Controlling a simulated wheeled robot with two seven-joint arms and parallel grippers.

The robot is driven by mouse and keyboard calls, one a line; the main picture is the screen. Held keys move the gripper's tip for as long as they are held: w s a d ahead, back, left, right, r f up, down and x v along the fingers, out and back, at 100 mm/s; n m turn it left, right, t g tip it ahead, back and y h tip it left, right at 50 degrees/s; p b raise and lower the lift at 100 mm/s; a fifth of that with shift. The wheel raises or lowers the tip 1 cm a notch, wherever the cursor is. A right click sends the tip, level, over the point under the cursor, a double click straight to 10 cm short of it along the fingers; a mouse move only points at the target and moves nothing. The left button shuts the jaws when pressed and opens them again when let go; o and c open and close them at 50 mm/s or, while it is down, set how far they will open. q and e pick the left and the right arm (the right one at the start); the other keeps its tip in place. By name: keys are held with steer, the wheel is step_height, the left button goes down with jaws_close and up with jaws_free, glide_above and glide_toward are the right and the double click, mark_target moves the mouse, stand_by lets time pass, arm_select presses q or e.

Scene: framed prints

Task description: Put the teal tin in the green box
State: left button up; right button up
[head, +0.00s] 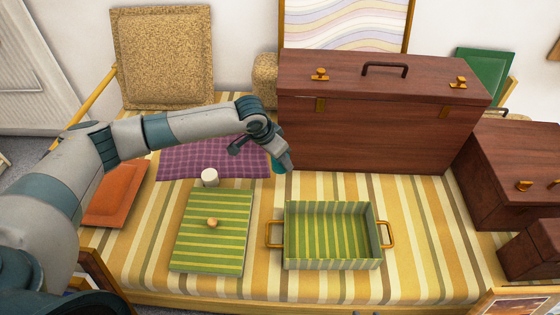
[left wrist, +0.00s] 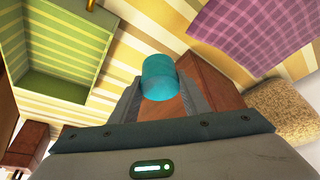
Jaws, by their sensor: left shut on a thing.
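The teal tin (left wrist: 160,77) is between the fingers of my left gripper (left wrist: 160,95), which is shut on it. In the head view the tin shows only as a small teal patch (head: 278,164) beside my left gripper (head: 284,158), in front of the large brown case. The green box (head: 330,237) is an open striped tray with two brass handles, standing empty on the striped cover, below and right of the gripper. The box also shows at the upper left in the left wrist view (left wrist: 62,85). Its lid (head: 212,245), striped green with a round knob, lies flat left of it. My right gripper is not in view.
A large brown case (head: 370,130) stands just behind the box, with smaller brown cases (head: 510,170) at right. A white cup-like thing (head: 209,177) stands behind the lid. A purple checked cloth (head: 200,158) and an orange folder-like thing (head: 116,195) lie at left.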

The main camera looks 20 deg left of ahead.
arm_select(q)
steer(key=s+r+n+y, duration=0.1)
steer(key=s+r+n, duration=0.2)
steer(key=r, duration=0.6)
steer(key=s+r+n+y, duration=0.1)
steer(key=s+r+n, duration=0.2)
steer(key=s+r, duration=0.5)
step_height(320, 180, up, 2)
steer(key=shift+a+t, duration=0.3)
steer(key=shift+a, duration=0.15)
steer(key=shift+d, duration=0.1)
